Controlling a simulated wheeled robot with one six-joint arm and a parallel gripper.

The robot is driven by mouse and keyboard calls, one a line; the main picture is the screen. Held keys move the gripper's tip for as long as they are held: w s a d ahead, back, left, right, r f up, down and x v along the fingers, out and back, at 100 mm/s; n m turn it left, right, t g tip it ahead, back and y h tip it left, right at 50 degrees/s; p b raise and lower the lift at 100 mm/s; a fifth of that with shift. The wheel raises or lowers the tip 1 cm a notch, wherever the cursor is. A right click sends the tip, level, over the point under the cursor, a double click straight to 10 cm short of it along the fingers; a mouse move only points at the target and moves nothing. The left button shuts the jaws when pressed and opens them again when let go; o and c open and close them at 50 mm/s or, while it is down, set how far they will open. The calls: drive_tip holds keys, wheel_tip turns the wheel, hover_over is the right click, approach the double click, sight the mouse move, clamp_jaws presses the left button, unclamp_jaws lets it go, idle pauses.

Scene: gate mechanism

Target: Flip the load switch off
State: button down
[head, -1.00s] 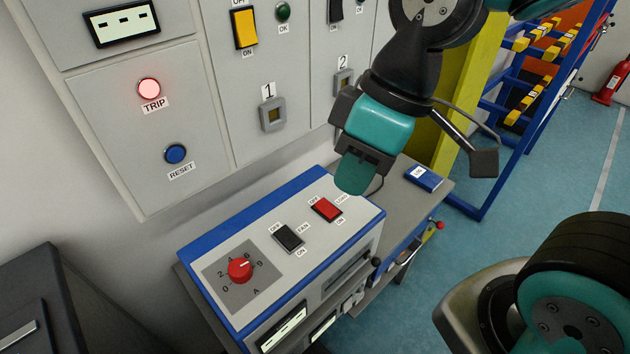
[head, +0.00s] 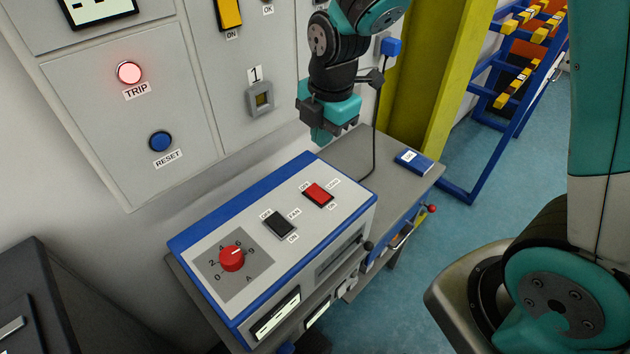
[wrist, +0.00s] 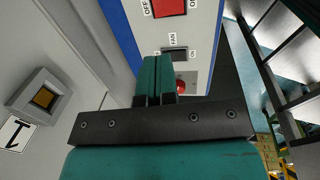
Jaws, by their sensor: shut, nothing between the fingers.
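The load switch (head: 318,194) is a red rocker on the sloped top of a grey and blue control box, with OFF at its upper left and ON at its lower right. It also shows at the top edge of the wrist view (wrist: 170,7). I cannot tell which side is pressed. My gripper (head: 320,135) is shut and empty, above and behind the box's back edge in the head view, apart from the switch. In the wrist view its closed teal fingers (wrist: 153,75) point toward the panel and overlap the area beside the black fan switch (wrist: 174,54).
The fan switch (head: 279,225) and the red dial (head: 232,258) share the panel. The wall cabinet behind carries a lit TRIP lamp (head: 130,73), a blue RESET button (head: 160,141) and socket 1 (head: 260,99). A blue item (head: 413,161) lies on the bench to the right.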

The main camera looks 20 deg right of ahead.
sight(314, 189)
drive_tip(key=f+p, duration=0.1)
drive_tip(key=f, duration=0.3)
drive_tip(key=w+f+p, duration=0.1)
drive_tip(key=f, duration=0.4)
drive_tip(key=f+p, duration=0.1)
drive_tip(key=f, duration=0.3)
drive_tip(key=shift+w+a+f, duration=0.4)
